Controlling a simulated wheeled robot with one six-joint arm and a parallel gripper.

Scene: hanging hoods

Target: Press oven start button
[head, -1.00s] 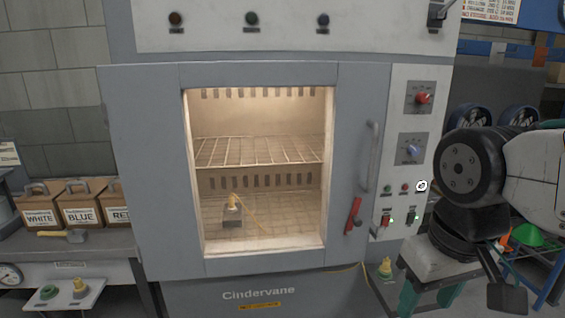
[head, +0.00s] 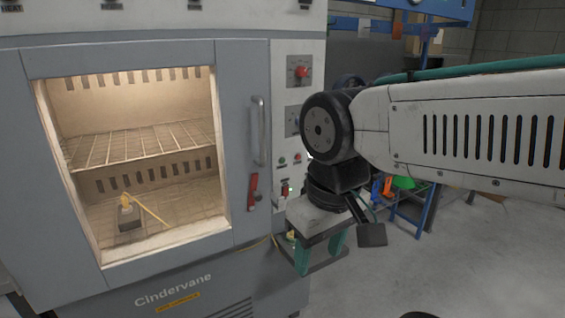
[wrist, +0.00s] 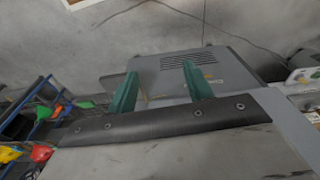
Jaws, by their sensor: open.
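The grey oven (head: 245,75) stands at the left in the head view, its window lit from inside. Its light control panel (head: 289,135) runs down the right side of the door. A small green button (head: 282,160) and a small red button (head: 297,158) sit side by side there, with small switches (head: 286,190) below. My arm hides the panel's right edge. My gripper (head: 319,252) hangs lower right of these buttons, fingers pointing down, apart from them. In the wrist view my gripper (wrist: 162,72) shows two teal fingers spread with nothing between them.
The door has a metal handle (head: 259,130) and a red lever (head: 252,190) beside the panel. A blue rack (head: 412,208) with coloured items stands behind my wrist. The floor (head: 440,265) at the right is clear. A grey vented casing (wrist: 190,62) lies beyond my fingers in the wrist view.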

